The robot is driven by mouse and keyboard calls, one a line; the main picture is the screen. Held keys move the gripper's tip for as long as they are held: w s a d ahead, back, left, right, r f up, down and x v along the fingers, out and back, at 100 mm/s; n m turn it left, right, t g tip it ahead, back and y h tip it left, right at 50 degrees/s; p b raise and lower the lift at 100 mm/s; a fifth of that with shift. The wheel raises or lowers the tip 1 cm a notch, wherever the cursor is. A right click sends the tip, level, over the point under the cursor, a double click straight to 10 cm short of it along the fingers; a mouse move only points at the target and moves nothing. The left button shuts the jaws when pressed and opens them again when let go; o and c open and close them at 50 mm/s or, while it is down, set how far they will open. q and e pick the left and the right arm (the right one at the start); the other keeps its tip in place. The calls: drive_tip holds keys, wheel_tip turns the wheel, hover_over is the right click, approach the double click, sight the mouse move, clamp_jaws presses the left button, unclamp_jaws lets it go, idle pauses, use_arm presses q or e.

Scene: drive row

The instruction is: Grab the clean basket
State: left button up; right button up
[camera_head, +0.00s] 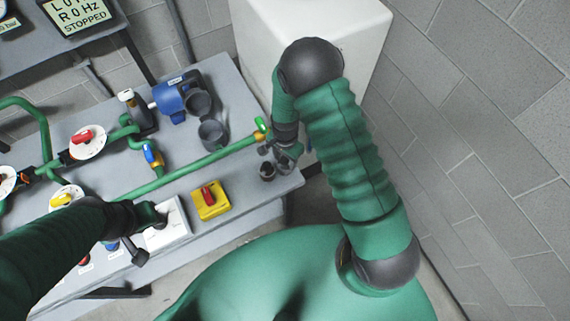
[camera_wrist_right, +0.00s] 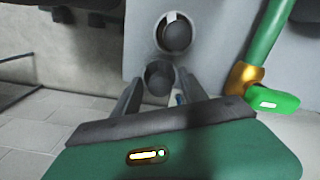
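A small dark cup-like basket (camera_head: 267,171) stands near the right end of the grey bench (camera_head: 235,85), just below my right gripper (camera_head: 287,154). In the right wrist view, my right gripper (camera_wrist_right: 158,88) has its two fingers apart, with a dark round cup (camera_wrist_right: 160,76) between or just beyond their tips. I cannot tell whether the fingers touch it. A second dark round part (camera_wrist_right: 176,32) with a pale mark lies beyond it. I cannot tell which is clean. My left gripper (camera_head: 150,216) is at the white box (camera_head: 168,228); its fingers are unclear.
A green pipe (camera_head: 190,170) runs along the bench to a green-handled valve (camera_head: 262,126) close to my right gripper. A grey cup (camera_head: 213,134), blue motor (camera_head: 172,98) and yellow switch box (camera_head: 210,202) are farther left. A white cabinet (camera_head: 255,30) and block wall (camera_head: 490,130) bound the right.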

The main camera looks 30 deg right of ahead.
clamp_jaws()
drive_tip(key=shift+r, duration=0.1)
